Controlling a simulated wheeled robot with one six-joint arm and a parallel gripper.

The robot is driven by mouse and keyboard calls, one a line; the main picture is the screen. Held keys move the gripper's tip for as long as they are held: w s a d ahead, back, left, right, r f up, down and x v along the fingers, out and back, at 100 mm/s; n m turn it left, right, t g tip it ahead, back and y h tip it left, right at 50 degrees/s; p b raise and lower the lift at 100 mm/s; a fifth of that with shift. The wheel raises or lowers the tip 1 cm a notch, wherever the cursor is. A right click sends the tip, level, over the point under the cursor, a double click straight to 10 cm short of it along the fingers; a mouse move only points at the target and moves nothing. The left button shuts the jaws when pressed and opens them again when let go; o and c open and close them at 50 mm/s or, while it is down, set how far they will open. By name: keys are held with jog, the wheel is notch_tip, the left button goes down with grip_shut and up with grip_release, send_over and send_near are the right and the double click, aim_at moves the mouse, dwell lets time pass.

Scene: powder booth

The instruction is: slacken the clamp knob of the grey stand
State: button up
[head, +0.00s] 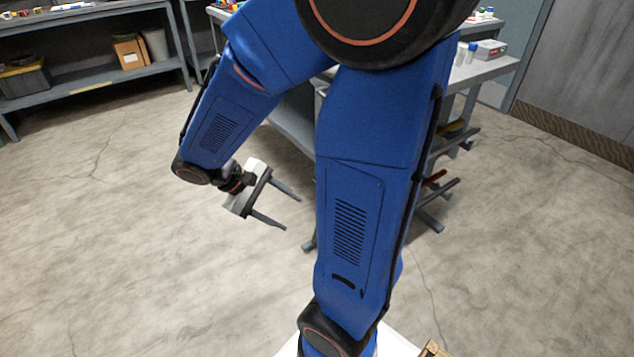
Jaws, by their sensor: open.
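My gripper (292,213) shows left of centre in the head view, beyond the large blue link of my arm. Its two dark fingers are apart with nothing between them, and they point right over bare floor. I cannot make out a grey stand with a clamp knob. Grey feet (430,221) and a few dark and red-orange parts (434,180) show right of my arm link, but I cannot tell what they belong to. My arm hides much of the middle of the view.
A grey bench (486,74) stands behind my arm, with a small grey box (490,49) and bottles on top. A grey shelf unit (95,94) at the back left holds a cardboard box (130,52) and a dark bin (36,78). The concrete floor at left is clear.

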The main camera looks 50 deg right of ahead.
jog(key=w+d+f+g+h, duration=0.1)
jog(key=w+d+f+h, duration=0.1)
jog(key=n+t+h, duration=0.1)
jog(key=n+h, duration=0.4)
jog(key=h, duration=0.4)
send_near(316, 182)
jog(key=x, duration=1)
jog(key=shift+s+d, duration=0.1)
jog(key=shift+d, duration=0.15)
dwell(0.4)
jog(key=c, duration=1)
